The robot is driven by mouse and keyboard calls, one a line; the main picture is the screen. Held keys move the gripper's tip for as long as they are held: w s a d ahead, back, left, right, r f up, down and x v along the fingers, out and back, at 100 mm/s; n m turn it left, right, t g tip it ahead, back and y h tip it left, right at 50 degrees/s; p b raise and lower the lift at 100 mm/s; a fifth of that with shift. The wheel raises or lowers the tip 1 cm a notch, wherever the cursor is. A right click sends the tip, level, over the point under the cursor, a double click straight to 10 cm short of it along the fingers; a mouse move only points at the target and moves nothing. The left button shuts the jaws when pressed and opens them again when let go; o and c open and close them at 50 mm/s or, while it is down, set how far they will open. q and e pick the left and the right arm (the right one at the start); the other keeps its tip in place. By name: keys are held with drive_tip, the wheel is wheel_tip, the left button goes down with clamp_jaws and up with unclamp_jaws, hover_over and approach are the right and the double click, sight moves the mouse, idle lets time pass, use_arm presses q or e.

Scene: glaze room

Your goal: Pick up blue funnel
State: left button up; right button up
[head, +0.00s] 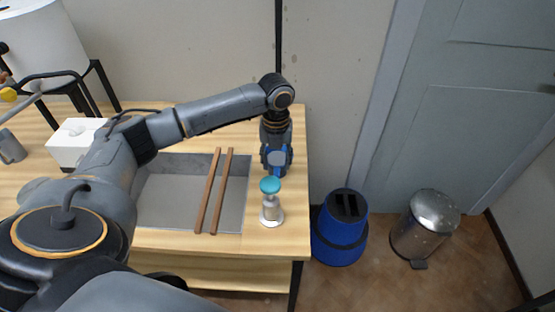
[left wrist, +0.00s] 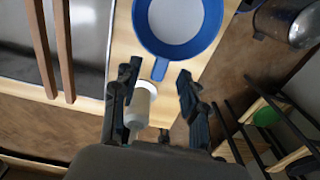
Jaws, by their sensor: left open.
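The blue funnel (left wrist: 178,50) shows at the top of the left wrist view as a blue ring with a pale middle. A short blue tab on it points towards my left gripper (left wrist: 158,72). The gripper is open, with its fingertips on either side of the tab. No grip on the funnel shows. In the head view my left gripper (head: 275,165) hangs down over the right part of the table. Only some blue shows around it there, so the funnel is mostly hidden.
A bottle with a teal top (head: 270,203) stands just in front of the gripper. Two brown strips (head: 208,190) lie across a grey sink or tray (head: 170,205). A white box (head: 75,140) is at the left. A blue stool (head: 340,228) and metal bin (head: 425,225) stand on the floor.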

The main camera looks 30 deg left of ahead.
sight(277, 171)
use_arm(q)
drive_tip(key=f, duration=0.2)
drive_tip(key=f+p, duration=0.1)
drive_tip(key=shift+s+d+f, duration=0.15)
drive_tip(key=shift+d+f, duration=0.05)
drive_tip(key=shift+f, duration=0.15)
drive_tip(key=shift+a+f, duration=0.1)
drive_tip(key=shift+f, duration=0.45)
use_arm(e)
drive_tip(key=shift+w+a+r, duration=0.6)
drive_tip(key=shift+w+a, duration=0.1)
drive_tip(key=shift+a, duration=0.1)
use_arm(q)
clamp_jaws()
use_arm(e)
drive_tip(key=shift+s+d, duration=0.25)
drive_tip(key=shift+d, duration=0.2)
